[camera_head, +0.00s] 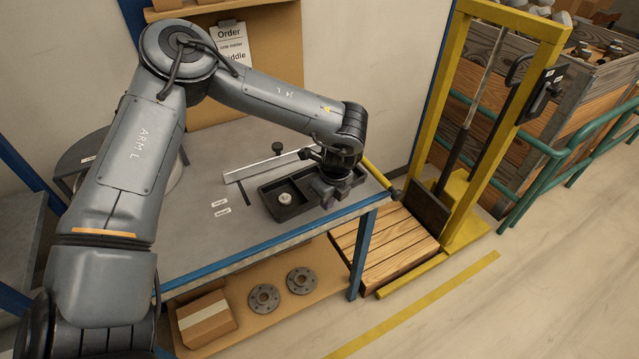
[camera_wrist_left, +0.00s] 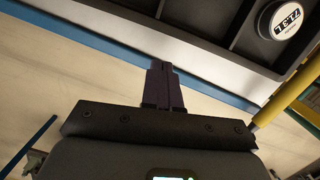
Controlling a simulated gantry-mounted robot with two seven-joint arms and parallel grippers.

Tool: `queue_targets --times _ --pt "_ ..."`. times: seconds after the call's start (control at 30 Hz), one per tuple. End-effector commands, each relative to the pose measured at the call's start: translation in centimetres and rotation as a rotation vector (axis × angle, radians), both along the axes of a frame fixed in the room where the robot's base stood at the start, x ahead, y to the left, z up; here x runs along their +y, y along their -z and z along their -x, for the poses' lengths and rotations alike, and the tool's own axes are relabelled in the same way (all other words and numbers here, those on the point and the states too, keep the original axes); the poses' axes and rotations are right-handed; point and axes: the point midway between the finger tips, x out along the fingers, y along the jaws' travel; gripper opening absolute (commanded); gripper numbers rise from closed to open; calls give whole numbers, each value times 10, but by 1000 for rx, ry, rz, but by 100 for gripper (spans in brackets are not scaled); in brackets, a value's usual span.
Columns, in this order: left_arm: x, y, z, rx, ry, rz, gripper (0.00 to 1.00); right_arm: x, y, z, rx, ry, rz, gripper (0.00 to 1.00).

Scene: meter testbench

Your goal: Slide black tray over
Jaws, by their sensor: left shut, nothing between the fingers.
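The black tray (camera_head: 300,209) lies on the grey workbench (camera_head: 262,232), near its right front corner. A small round white-topped meter (camera_head: 285,198) sits in its left compartment. In the left wrist view the tray (camera_wrist_left: 208,30) fills the top right, and the meter (camera_wrist_left: 286,18) reads "71.3 L". My left gripper (camera_head: 327,201) is low at the tray's right end and hides part of it. Its fingers (camera_wrist_left: 162,85) are shut with nothing between them, tips close to the tray's outer wall. I cannot tell whether they touch it. My right gripper is not in view.
A pale metal rail (camera_head: 262,165) with a dark knob (camera_head: 277,148) lies behind the tray. Small white labels (camera_head: 221,207) mark the bench left of it. A yellow lift frame (camera_head: 474,200) and wooden pallet (camera_head: 392,245) stand right of the bench.

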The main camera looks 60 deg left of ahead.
Motion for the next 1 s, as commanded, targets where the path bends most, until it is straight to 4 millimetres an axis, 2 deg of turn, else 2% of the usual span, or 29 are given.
queue_targets --times 0.17,0.5,0.7,0.8,1.0 --pt "24 -1 4 -3 -6 1 0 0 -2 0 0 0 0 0" --pt "86 -1 17 -3 -6 1 0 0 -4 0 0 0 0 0" --pt "114 0 23 -3 -4 0 0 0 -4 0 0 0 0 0" --pt "111 14 22 -1 -1 1 0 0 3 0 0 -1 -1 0" --pt "111 17 22 -1 -1 1 0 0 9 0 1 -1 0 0"
